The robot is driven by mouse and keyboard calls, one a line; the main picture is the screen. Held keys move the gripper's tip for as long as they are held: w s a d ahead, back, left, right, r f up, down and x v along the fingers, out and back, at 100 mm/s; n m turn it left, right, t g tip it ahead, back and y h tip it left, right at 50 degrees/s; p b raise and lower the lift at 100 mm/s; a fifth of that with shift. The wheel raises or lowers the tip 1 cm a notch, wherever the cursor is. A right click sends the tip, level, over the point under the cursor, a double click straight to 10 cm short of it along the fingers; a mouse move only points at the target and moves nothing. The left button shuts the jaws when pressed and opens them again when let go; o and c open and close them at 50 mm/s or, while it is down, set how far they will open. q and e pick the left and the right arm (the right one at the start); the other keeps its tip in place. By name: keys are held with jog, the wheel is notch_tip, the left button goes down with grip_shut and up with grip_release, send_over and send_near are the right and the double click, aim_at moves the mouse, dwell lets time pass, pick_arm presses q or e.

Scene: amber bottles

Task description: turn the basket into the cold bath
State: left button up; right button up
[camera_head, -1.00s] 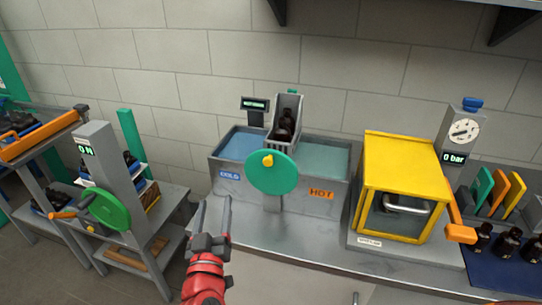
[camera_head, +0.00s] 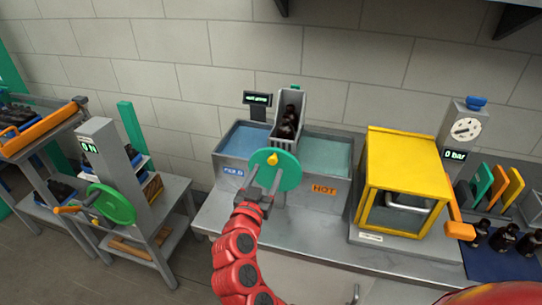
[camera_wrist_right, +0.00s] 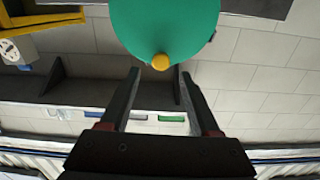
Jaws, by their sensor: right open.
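The grey basket (camera_head: 303,108) holds dark amber bottles (camera_head: 288,123) and sits raised at the middle between the two baths. The cold bath (camera_head: 243,141) is on the left with a blue label; the hot bath (camera_head: 326,154) is on the right with an orange label. In front is a green wheel (camera_head: 289,172) with a yellow knob (camera_head: 272,159). My right gripper (camera_head: 266,176) is open, its fingers up in front of the wheel's lower part. In the right wrist view the knob (camera_wrist_right: 160,62) lies between and just beyond the fingertips (camera_wrist_right: 160,74). Contact cannot be told. My left gripper is out of view.
A yellow box-shaped machine (camera_head: 405,165) and a pressure gauge (camera_head: 466,129) stand to the right, with more bottles (camera_head: 504,238) beyond. A small display (camera_head: 257,99) stands behind the cold bath. A press with a green wheel (camera_head: 112,205) is at left. The front counter is clear.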

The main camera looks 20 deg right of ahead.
aim_at(272, 162)
jog(key=shift+p+x, duration=0.7)
jog(key=shift+x, duration=1.7)
jog(key=shift+c, duration=0.3)
jog(key=shift+f, duration=0.1)
grip_shut()
